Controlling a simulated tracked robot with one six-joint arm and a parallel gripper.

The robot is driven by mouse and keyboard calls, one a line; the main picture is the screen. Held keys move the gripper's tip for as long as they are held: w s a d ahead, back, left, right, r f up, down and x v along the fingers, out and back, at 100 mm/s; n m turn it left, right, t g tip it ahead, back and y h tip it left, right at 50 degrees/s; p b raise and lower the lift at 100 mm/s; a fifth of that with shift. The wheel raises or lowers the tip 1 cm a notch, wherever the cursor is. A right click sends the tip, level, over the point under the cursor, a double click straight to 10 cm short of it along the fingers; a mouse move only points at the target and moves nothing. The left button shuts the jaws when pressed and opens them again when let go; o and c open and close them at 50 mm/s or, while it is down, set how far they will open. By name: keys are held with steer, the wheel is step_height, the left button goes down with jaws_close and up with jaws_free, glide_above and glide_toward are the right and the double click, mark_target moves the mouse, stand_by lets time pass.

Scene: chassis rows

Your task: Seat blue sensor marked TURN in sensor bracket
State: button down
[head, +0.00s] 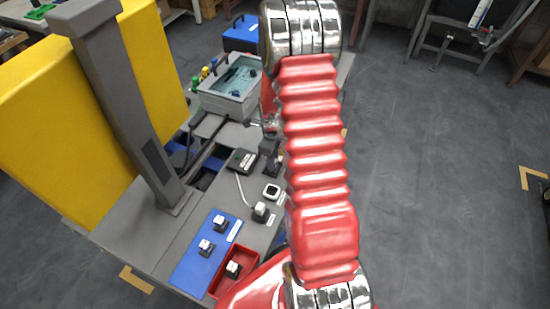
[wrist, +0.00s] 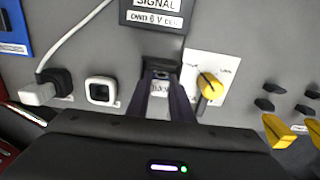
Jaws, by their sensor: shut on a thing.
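In the wrist view my gripper (wrist: 162,78) points at the grey deck, its two dark fingers shut on a small piece with a white label. The lettering is blurred but looks like TURN, so I take it as the TURN sensor (wrist: 160,88); its blue is hard to make out. A dark block shows just beyond the fingertips; I cannot tell whether it is the sensor bracket or whether the sensor touches it. A white square frame with a dark opening (wrist: 100,92) lies left of the fingers. In the head view my red arm hides most of the gripper.
A black box labelled SIGNAL (wrist: 152,12) is beyond the fingers; a yellow knob (wrist: 210,85) is close at right. A white-capped plug (wrist: 40,92) trails a cable at left. The head view shows a blue mat (head: 190,262) with two capped pieces and a red tray (head: 246,256).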

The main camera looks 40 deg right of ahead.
steer(key=shift+f, duration=0.35)
steer(key=c, duration=1.5)
jaws_free()
steer(key=shift+r, duration=0.15)
step_height(320, 180, up, 14)
steer(key=shift+f, duration=0.25)
